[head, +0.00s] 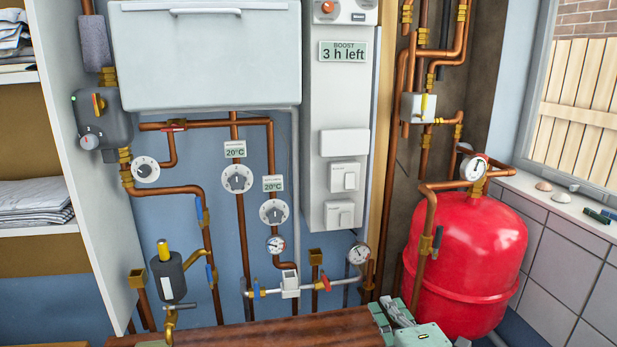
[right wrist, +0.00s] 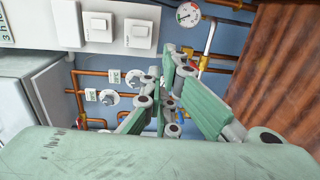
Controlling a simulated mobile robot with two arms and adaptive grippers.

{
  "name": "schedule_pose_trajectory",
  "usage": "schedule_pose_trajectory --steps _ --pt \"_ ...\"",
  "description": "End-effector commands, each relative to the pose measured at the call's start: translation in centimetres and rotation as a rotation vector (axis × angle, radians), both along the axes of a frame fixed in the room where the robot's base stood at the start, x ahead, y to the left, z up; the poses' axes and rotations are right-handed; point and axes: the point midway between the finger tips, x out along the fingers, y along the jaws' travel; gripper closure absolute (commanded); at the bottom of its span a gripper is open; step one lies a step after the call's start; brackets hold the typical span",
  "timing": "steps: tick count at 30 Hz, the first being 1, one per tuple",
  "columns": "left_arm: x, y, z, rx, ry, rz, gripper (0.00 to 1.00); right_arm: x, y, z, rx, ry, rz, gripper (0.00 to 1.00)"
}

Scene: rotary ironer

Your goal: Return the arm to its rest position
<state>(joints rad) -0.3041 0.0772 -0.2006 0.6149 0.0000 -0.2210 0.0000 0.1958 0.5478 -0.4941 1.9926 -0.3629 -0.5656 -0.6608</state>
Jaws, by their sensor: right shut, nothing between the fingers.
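My right gripper (head: 390,312) is low at the bottom of the head view, at the right end of the brown wooden surface (head: 270,332). It is shut with nothing between its fingers. In the right wrist view the green-padded fingers (right wrist: 168,75) point towards the pipework and the blue wall. The wooden surface shows at the right of that view (right wrist: 278,75). My left gripper does not show. No object is in my grasp.
A red tank (head: 465,255) stands close to the right of my gripper. Shelves with folded linen (head: 35,203) are at the left.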

Motion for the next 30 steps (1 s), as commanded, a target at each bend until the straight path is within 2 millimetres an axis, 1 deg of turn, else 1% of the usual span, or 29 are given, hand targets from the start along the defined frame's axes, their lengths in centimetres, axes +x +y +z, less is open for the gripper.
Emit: schedule_pose_trajectory --steps 1,3,8,11,14,17,20,23,24,26,27,29,30 --pt "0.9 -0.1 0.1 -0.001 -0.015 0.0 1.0 -0.4 -0.1 -0.6 0.03 0.024 -0.013 1.0" --pt "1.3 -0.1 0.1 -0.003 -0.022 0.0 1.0 -1.0 -0.3 -1.5 0.074 0.062 -0.037 1.0" --pt "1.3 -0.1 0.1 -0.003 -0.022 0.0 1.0 -2.7 -0.9 -3.7 0.187 0.158 -0.1 1.0" --pt "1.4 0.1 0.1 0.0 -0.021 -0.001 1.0 -4.3 -1.3 -5.6 0.275 0.237 -0.151 1.0" --pt "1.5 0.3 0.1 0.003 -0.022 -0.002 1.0 -6.3 -1.7 -7.7 0.374 0.328 -0.216 1.0" --pt "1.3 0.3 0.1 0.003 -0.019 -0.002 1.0 -8.9 -2.3 -10.1 0.484 0.432 -0.296 1.0" --pt "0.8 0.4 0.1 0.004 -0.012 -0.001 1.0 -12.2 -2.8 -12.7 0.602 0.55 -0.395 1.0" --pt "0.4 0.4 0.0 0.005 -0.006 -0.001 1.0 -16.3 -3.3 -15.3 0.724 0.677 -0.512 1.0" --pt "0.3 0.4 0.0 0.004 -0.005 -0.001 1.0 -18.0 -3.4 -16.2 0.771 0.728 -0.56 1.0" --pt "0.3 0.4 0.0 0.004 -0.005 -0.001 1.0 -20.5 -3.6 -17.4 0.833 0.798 -0.633 1.0" --pt "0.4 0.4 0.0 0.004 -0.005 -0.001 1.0 -22.1 -3.7 -18.1 0.87 0.84 -0.678 1.0" --pt "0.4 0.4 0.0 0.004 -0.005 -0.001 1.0 -24.4 -3.7 -19.0 0.917 0.897 -0.743 1.0" --pt "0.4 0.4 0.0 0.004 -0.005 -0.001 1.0 -25.8 -3.8 -19.4 0.947 0.931 -0.784 1.0"
